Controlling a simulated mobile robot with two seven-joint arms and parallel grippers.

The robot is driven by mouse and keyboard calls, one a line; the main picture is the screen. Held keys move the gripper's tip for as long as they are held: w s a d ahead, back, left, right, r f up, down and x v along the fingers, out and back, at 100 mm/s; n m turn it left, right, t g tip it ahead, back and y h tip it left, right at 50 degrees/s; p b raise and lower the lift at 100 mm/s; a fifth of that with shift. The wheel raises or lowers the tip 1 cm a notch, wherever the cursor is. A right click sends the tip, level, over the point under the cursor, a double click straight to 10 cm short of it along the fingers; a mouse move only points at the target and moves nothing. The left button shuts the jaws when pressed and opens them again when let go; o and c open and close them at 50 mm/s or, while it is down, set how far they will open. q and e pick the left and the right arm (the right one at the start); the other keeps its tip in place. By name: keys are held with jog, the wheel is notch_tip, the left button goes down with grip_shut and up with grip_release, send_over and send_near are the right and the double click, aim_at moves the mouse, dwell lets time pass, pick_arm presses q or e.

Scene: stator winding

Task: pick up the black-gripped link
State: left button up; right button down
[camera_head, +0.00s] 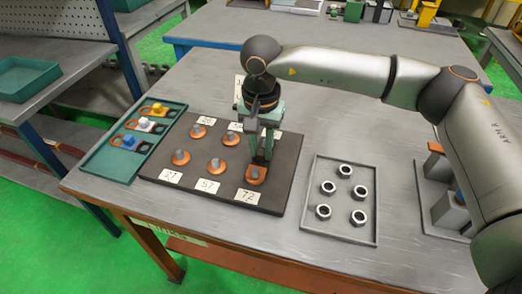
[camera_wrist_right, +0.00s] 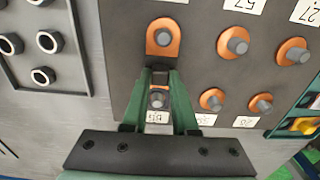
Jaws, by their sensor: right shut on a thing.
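The black-gripped link (camera_wrist_right: 163,39) is an orange plate at the station labelled 72 on the dark board, with a grey bolt showing through its rounded end. It also shows in the head view (camera_head: 256,174). Its black grip (camera_wrist_right: 160,79) is between the green fingers of my right gripper (camera_wrist_right: 160,72). This gripper (camera_head: 263,157) points down at the board and is shut on the grip. The fingers partly hide the grip and a bolt behind it. I cannot tell whether the link is lifted off the board. My left gripper is not in view.
A green tray (camera_head: 93,171) at the left holds links with yellow, white and blue grips. The dark board (camera_head: 228,190) carries several orange-based bolts with number labels. A grey tray (camera_head: 343,235) of several nuts lies to its right. Fixtures (camera_head: 448,215) stand under my right arm.

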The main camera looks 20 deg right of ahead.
jog(key=shift+r, duration=0.7)
jog(key=s+a+r+b, duration=0.1)
jog(key=s+a+r, duration=0.5)
jog(key=s+r, duration=0.5)
jog(key=shift+s+r, duration=0.25)
jog(key=shift+s, duration=0.6)
